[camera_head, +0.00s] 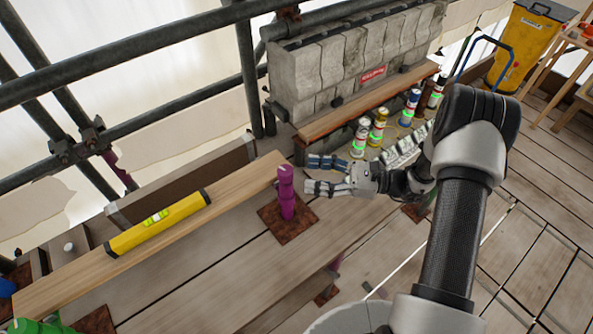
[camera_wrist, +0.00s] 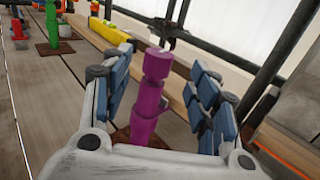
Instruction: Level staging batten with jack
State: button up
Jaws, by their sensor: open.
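The staging batten (camera_head: 150,243) is a long pale plank that runs from lower left to the middle in the head view. A yellow spirit level (camera_head: 157,221) lies on it. A purple jack (camera_head: 287,195) stands upright on a rusty base plate (camera_head: 268,216) by the batten's right end. My gripper (camera_head: 308,174) is open and empty, just right of the jack. In the wrist view the purple jack (camera_wrist: 150,100) appears between the open blue-padded fingers (camera_wrist: 160,92), with no clear contact. A green jack (camera_head: 38,326) shows at the lower left, partly cut off.
Scaffold tubes (camera_head: 130,60) cross the back left. A yellow bin (camera_head: 525,45) stands far right. Deck boards (camera_head: 215,290) in front are mostly clear.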

jog(key=d, duration=0.3)
jog(key=shift+s+d, duration=0.4)
jog(key=s+a+r+n+g+h+b, duration=0.1)
jog(key=s+a+r+n+g+h, duration=0.1)
jog(key=s+r+n+g+h, duration=0.25)
jog(key=s+a+r+n+g+h+b, duration=0.1)
jog(key=s+a+r+n+g+h, duration=0.15)
jog(key=s+r+n, duration=0.4)
jog(key=s+d+r+n+t+h+b, duration=0.1)
jog(key=s+d+r+n+t+h, duration=0.1)
jog(key=s+d+n+t+h, duration=0.1)
jog(key=s+d+r+n+t+h+b, duration=0.1)
jog(key=s+d+n+t+h, duration=0.3)
jog(key=s, duration=0.5)
jog(key=r+n+t+h, duration=0.1)
jog(key=n+h, duration=0.1)
jog(key=h, duration=0.1)
jog(key=shift+s+r+h+b, duration=0.2)
jog(key=shift+r+h+b, duration=0.1)
jog(key=shift+r+b, duration=0.1)
